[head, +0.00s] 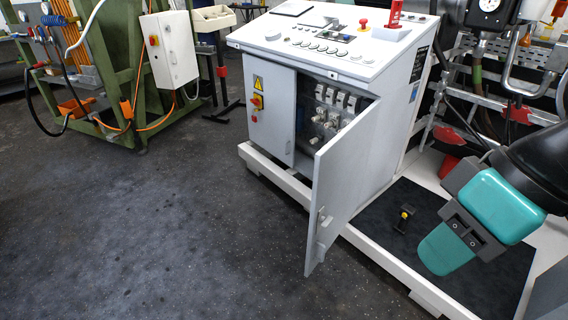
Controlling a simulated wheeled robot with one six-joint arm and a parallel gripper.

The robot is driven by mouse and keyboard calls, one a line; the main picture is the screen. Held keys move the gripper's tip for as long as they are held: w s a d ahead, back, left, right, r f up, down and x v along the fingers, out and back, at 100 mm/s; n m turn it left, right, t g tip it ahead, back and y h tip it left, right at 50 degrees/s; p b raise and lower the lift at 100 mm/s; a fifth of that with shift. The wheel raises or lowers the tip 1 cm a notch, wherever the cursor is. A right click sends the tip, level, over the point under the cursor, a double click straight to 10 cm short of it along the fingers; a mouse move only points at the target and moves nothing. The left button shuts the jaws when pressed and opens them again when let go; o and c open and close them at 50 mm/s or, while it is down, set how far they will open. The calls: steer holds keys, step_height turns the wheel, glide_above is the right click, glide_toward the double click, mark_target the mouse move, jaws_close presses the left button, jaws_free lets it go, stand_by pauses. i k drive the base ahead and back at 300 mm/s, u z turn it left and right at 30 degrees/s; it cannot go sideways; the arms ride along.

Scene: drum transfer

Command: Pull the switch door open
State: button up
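The switch door (337,190) is a light grey panel on the front of the white control cabinet (376,133). It stands swung outward, clear of the opening, with a small handle (323,226) near its free edge. Switches and wiring (334,110) show inside the opening. A second door (268,112), with a yellow warning sign and a red knob, is shut to the left. My gripper (447,250), teal and dark grey, hangs to the right of the open door, apart from it. Its fingers are seen from an angle that hides the gap between them.
A white base frame (378,256) runs under the cabinet, with a dark mat (400,190) inside it. A small black and yellow part (403,218) stands on the mat. The dark floor (170,230) left of the door is clear. A green frame (115,75) stands at the back left.

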mark_target(275, 84)
steer(key=z, duration=1.45)
steer(key=k, duration=0.1)
steer(key=u, duration=2.85)
steer(key=i, duration=1.8)
steer(key=z, duration=0.5)
steer(key=i, duration=0.6)
steer(key=z, duration=1.05)
steer(key=i, duration=0.4)
steer(key=z, duration=0.5)
